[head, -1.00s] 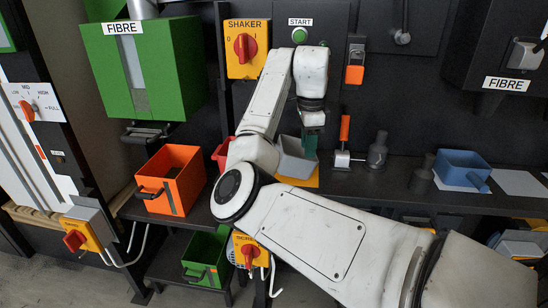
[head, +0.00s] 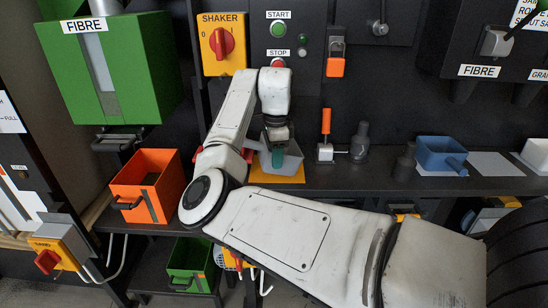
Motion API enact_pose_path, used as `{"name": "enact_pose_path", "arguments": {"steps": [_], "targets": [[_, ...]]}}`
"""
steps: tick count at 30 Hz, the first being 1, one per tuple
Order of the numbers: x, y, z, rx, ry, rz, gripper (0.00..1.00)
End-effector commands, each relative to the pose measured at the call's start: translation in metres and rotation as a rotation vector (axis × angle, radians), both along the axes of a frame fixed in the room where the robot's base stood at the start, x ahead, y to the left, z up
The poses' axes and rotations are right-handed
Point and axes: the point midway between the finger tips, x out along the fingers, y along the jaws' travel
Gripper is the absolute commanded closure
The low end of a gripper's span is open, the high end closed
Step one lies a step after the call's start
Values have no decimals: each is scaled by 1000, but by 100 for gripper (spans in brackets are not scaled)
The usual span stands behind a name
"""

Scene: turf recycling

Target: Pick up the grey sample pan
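The grey sample pan (head: 293,161) sits on a yellow-orange pad (head: 290,179) on the dark bench, just left of the picture's middle. My gripper (head: 278,160) points down at the pan, with its teal fingers overlapping the pan's middle in the picture. The fingers hide part of the pan. I cannot tell whether they touch it, or whether they are open or shut.
An orange bin (head: 138,190) stands left of my arm, and a green bin (head: 190,270) is below. A blue pan (head: 436,152) lies further right on the bench. An orange-handled lever (head: 326,122) and a dark grey bottle (head: 360,140) stand right of the pan. Control panels line the back wall.

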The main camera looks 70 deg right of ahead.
Motion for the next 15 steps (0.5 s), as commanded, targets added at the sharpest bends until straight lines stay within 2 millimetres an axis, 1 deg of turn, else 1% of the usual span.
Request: {"name": "enact_pose_path", "arguments": {"steps": [1, 3, 6, 14, 15], "targets": [[0, 0, -8, 2, 3, 1, 65], [0, 0, -18, 2, 1, 1, 65], [1, -1, -26, 1, 0, 1, 65], [1, -1, -29, 0, 0, 1, 65], [1, -1, -29, 0, 0, 1, 67]]}}
